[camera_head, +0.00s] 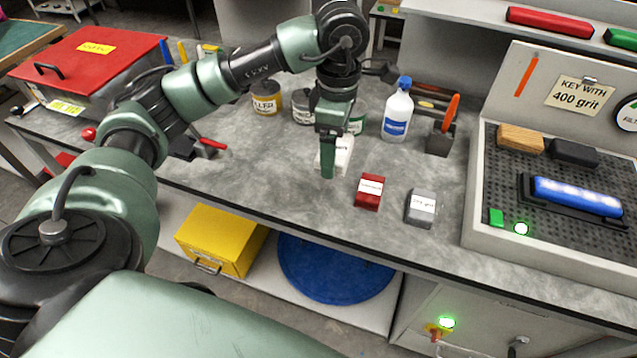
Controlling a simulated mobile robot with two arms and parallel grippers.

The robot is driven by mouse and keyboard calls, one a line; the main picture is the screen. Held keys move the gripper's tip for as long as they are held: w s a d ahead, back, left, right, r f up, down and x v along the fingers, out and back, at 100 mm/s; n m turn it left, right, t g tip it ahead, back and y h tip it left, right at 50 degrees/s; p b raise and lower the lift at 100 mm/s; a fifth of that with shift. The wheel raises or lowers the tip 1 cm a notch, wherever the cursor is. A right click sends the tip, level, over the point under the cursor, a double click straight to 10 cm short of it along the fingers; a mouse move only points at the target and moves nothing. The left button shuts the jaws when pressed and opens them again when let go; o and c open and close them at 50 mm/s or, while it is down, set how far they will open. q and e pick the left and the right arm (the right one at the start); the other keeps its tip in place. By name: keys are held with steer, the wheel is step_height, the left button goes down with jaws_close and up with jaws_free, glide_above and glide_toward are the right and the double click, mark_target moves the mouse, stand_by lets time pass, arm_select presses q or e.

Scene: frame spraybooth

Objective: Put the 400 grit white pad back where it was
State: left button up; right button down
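The white pad (345,152) is on the grey bench, left of a red pad (369,191) and a grey pad (421,208) with a white label. The white pad is partly hidden behind my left gripper (328,160), which points down right at it. Only one green finger shows clearly, in front of the pad. I cannot tell whether the fingers are closed on the pad or whether it is clear of the bench. My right gripper is not in view.
A white bottle with blue cap (398,110) and a dark holder with an orange-handled tool (441,135) stand behind the pads. Cans (267,102) stand at the back. At right is a perforated tray (560,235) with a "KEY WITH 400 grit" sign (579,95). The front bench between pads and edge is clear.

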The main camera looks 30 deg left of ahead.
arm_select(q)
steer(key=w+a+r+n, duration=0.35)
steer(key=a+n, duration=0.25)
steer(key=n, duration=0.8)
steer(key=n+p, duration=0.1)
steer(key=n, duration=0.2)
glide_above(318, 186)
step_height(318, 186, down, 16)
steer(key=shift+r, duration=0.1)
step_height(318, 186, down, 4)
steer(key=shift+r+p, duration=0.1)
steer(key=shift+p, duration=0.5)
steer(key=shift+f, duration=0.5)
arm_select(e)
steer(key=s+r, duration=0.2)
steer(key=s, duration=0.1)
arm_select(q)
steer(key=shift+f, duration=0.1)
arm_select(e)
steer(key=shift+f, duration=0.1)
